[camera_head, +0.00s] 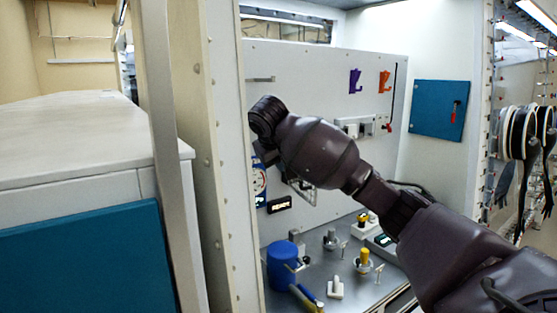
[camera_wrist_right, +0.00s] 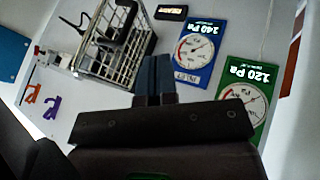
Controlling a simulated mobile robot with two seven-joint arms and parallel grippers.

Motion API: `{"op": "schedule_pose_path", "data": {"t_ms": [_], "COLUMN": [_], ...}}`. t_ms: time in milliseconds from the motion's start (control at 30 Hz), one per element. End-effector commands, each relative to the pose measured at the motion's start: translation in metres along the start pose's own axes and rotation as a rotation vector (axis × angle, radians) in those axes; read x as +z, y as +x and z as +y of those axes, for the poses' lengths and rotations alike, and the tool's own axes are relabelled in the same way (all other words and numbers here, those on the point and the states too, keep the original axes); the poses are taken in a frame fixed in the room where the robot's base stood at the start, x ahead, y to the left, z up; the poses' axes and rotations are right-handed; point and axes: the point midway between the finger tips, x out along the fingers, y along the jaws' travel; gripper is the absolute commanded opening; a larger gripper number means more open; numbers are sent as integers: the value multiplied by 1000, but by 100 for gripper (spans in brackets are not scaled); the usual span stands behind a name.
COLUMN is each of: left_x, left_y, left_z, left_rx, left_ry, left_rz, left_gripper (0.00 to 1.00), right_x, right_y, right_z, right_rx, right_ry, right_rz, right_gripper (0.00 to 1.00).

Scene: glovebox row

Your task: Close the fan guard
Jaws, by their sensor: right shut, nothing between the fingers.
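The fan guard (camera_wrist_right: 112,55) is a metal wire cage on the panel, in the upper left of the right wrist view. Dark parts show at its upper end. In the head view only a bit of the guard (camera_head: 303,192) shows below my right forearm. My right gripper (camera_wrist_right: 154,72) is shut and empty, its fingers just right of the cage in the wrist view, with no clear contact. In the head view the right gripper (camera_head: 266,155) is near the panel's left side, mostly hidden by its own wrist. My left gripper is not in view.
A blue gauge card (camera_wrist_right: 197,52) and a green gauge card (camera_wrist_right: 247,90) are beside the fingers. Purple (camera_head: 355,80) and orange (camera_head: 384,80) hooks sit higher on the panel. A blue container (camera_head: 281,266) and several small fixtures stand on the bench below. A cabinet post (camera_head: 220,180) bounds the left.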

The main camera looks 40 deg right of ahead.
Motion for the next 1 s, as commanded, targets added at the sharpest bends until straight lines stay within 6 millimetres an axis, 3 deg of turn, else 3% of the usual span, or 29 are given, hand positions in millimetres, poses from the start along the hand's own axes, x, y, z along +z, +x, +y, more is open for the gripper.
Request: {"op": "schedule_pose_path", "data": {"t_ms": [333,600,1000], "left_x": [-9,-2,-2], "left_y": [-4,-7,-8], "left_z": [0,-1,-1], "left_rx": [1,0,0], "left_ry": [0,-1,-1], "left_rz": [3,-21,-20], "left_gripper": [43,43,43], "right_x": [0,1,1], "right_y": [59,73,76], "right_z": [4,31,36], "right_rx": [4,2,1], "right_ry": [1,1,0], "right_rz": [-4,-2,0], "right_gripper": [0,0,0]}}
